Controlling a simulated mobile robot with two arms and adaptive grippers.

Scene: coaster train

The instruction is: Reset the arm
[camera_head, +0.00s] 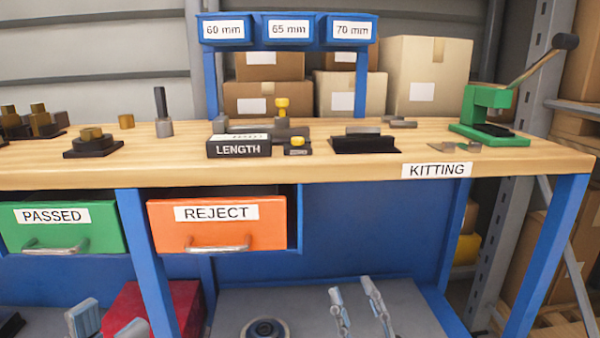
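My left gripper (108,318) is at the bottom left edge of the head view, low in front of the bench. Its two grey fingertips are apart, with nothing seen held between them; the rest of it is cut off by the frame. My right gripper (351,286) is at the bottom centre, in front of the bench's lower shelf. Its two slim grey fingers point up and are apart, with nothing between them. Both grippers are well below the wooden bench top (350,172) and clear of the drawers.
A green PASSED drawer (105,233) and an orange REJECT drawer (270,236) jut from the bench front. On top are a LENGTH gauge (238,149), a black block (365,144) and a green press (488,100). A red box (150,300) sits below.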

